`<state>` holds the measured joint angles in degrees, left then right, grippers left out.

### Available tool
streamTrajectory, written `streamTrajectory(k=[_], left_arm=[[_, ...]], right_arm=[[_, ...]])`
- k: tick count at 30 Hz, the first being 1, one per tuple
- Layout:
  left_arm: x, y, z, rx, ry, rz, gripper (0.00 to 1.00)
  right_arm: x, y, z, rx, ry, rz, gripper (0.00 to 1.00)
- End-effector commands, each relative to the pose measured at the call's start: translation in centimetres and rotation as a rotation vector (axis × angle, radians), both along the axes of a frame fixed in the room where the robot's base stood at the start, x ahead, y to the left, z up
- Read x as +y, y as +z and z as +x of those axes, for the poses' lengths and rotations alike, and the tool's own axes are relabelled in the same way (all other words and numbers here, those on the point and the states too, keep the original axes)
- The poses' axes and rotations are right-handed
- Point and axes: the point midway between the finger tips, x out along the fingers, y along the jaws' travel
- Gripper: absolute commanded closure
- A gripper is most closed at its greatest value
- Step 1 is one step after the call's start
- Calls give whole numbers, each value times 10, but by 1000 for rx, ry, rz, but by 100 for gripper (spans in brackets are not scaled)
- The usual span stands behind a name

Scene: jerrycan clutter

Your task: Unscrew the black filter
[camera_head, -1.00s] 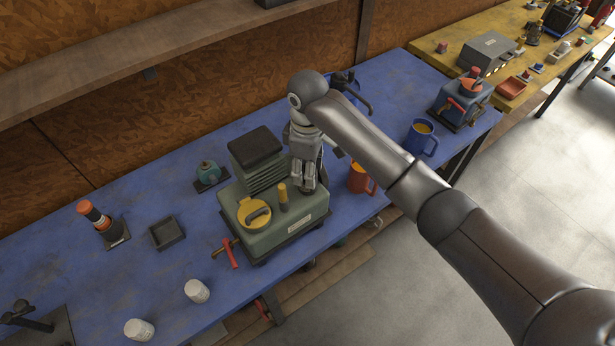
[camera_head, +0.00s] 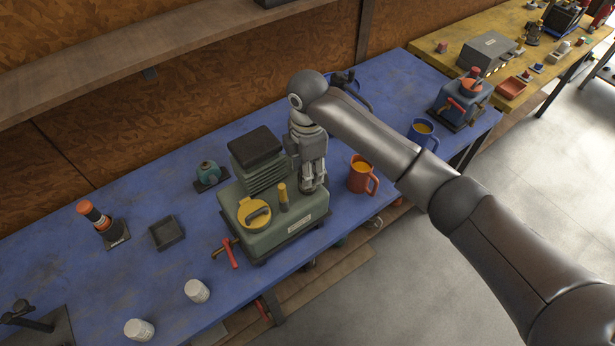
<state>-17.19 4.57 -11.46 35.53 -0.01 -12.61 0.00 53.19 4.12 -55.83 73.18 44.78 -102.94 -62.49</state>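A green machine (camera_head: 291,236) stands on the blue workbench, with a yellow round cap (camera_head: 254,213) and a small yellow post (camera_head: 283,196) on top. A black block (camera_head: 256,147) tops its ribbed rear part; I cannot tell whether this is the black filter. My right gripper (camera_head: 314,188) points down at the right end of the machine's top, right of the yellow post. Its fingers hide what is under them, so I cannot see whether they hold a part. My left gripper is out of view.
An orange mug (camera_head: 361,175) stands close right of my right gripper, and a blue mug (camera_head: 420,138) farther right. A red-handled valve (camera_head: 228,252) is at the machine's front left. White canisters (camera_head: 197,291), a dark tray (camera_head: 166,233) and an orange-black cylinder (camera_head: 96,215) are left.

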Motion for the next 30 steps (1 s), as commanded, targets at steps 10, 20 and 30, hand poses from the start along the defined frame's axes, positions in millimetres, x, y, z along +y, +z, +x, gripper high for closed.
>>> streamTrajectory(k=[10, 20, 30], left_arm=[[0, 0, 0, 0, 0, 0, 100], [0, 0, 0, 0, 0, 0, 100], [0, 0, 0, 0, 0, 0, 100]], right_arm=[[0, 1, 1, -2, 74, 1, 84], [-1, 1, 1, -2, 337, -1, 84], [0, 1, 1, -3, 516, 1, 84]])
